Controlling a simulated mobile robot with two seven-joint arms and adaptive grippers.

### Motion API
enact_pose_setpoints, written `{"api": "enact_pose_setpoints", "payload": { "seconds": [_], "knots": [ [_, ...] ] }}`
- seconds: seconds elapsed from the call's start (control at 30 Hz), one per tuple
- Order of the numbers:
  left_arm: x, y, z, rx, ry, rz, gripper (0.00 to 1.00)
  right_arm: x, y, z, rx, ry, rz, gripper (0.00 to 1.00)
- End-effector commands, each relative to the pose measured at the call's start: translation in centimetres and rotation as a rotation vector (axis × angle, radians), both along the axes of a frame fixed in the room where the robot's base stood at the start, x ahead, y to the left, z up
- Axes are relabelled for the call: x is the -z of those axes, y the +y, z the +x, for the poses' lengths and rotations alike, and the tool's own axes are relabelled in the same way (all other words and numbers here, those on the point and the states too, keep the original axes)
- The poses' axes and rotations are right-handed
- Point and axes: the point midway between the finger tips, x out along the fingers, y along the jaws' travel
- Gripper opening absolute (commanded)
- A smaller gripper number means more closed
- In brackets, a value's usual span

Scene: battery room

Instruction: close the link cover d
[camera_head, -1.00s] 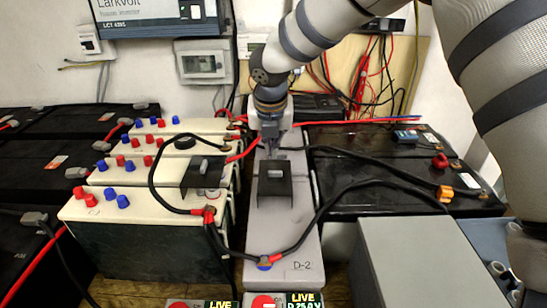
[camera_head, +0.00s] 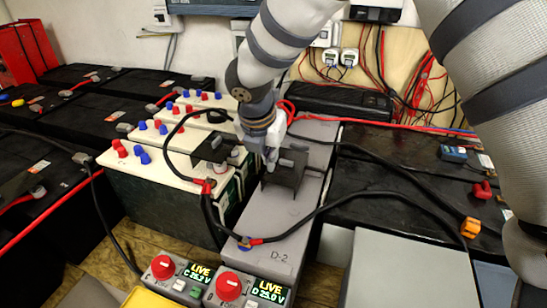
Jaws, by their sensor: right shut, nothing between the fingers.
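The grey battery marked D-2 (camera_head: 255,262) stands in the middle. A dark cover, which I take to be link cover d (camera_head: 289,168), is on its top and looks raised like an upright flap; its exact angle is hard to tell. My right gripper (camera_head: 272,163) is shut and empty, pointing down at the cover's upper left edge. It overlaps the cover in the picture; I cannot tell whether they touch. My left gripper is not in view.
A black cable (camera_head: 345,196) arcs over D-2 to its front terminal. White batteries (camera_head: 130,165) with red and blue caps and a similar dark cover (camera_head: 212,150) stand to the left. A grey box (camera_head: 400,270) stands front right. Two red knobs (camera_head: 230,286) with LIVE displays are in front.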

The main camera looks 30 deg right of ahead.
Motion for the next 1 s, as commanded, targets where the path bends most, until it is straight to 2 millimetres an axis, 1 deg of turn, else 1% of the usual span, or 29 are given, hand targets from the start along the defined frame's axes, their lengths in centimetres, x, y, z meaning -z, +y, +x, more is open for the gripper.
{"api": "enact_pose_setpoints", "payload": {
  "seconds": [0.03, 0.1, 0.3, 0.37, 0.4, 0.5, 0.63, 1.0],
  "knots": [
    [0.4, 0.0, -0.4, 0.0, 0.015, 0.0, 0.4, 1.6, -0.3, 0.2, 0.0, 0.012, -0.001, 0.0],
    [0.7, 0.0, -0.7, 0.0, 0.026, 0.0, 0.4, 3.2, -0.8, 0.5, 0.001, 0.013, -0.001, 0.0],
    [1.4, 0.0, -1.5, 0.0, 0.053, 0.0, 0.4, 7.3, -2.1, 1.6, 0.001, 0.012, -0.001, 0.0],
    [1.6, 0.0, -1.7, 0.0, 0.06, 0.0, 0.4, 8.4, -2.4, 1.9, 0.0, 0.011, 0.0, 0.0],
    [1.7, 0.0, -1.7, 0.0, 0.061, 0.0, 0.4, 8.0, -3.1, 2.6, 0.004, 0.005, 0.003, 0.0],
    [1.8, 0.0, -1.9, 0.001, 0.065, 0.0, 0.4, 7.8, -4.2, 3.6, 0.003, 0.003, 0.002, 0.0],
    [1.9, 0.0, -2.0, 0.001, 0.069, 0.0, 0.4, 7.7, -5.1, 4.3, -0.001, 0.003, 0.001, 0.0],
    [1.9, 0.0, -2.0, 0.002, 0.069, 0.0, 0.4, 7.5, -5.3, 4.6, -0.001, 0.002, 0.0, 0.0]
  ]
}}
